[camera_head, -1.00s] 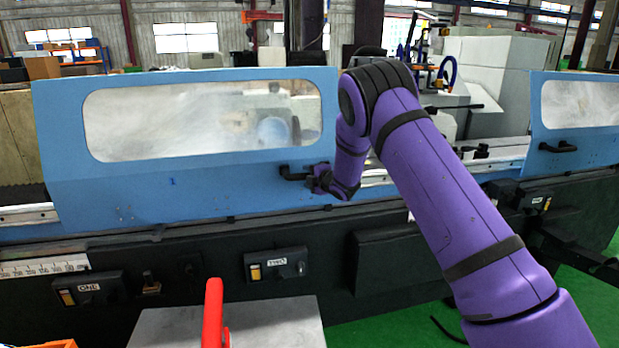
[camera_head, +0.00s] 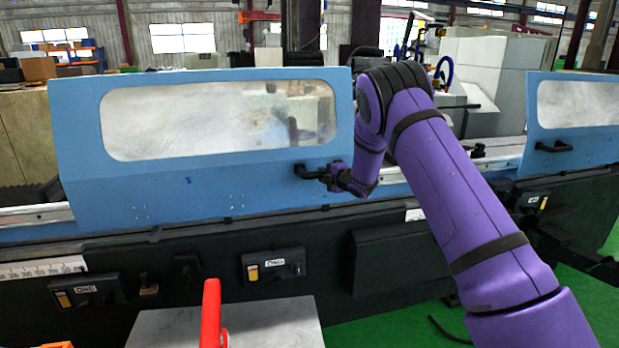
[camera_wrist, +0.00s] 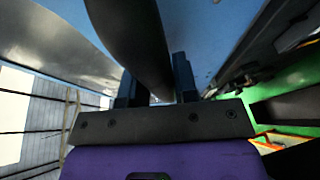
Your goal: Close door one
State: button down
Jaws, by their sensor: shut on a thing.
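Door one appears to be the blue sliding door (camera_head: 230,185) with a long window, on the left part of the grinder in the head view. Its black handle (camera_head: 308,171) is at the door's right end. My gripper (camera_head: 330,175) is at this handle and shut on it. In the wrist view the dark handle bar (camera_wrist: 135,45) passes between the two fingers of my gripper (camera_wrist: 157,90). A gap with bare rail lies to the right of the door, between it and a second blue door (camera_head: 570,125). My forearm hides part of that gap.
Below the door, the dark machine front carries small switch boxes (camera_head: 273,266). A grey surface (camera_head: 250,325) with a red upright part (camera_head: 211,315) stands in the foreground. Green floor (camera_head: 375,332) shows at the lower right.

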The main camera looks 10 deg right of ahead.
jog(key=d, duration=2.1)
jog(key=shift+d, duration=0.4)
jog(key=shift+s, duration=0.1)
jog(key=c, duration=0.9)
grip_release()
jog(key=shift+d, duration=0.15)
jog(key=v, duration=1)
jog(key=shift+s, duration=0.3)
jog(key=shift+r, duration=0.1)
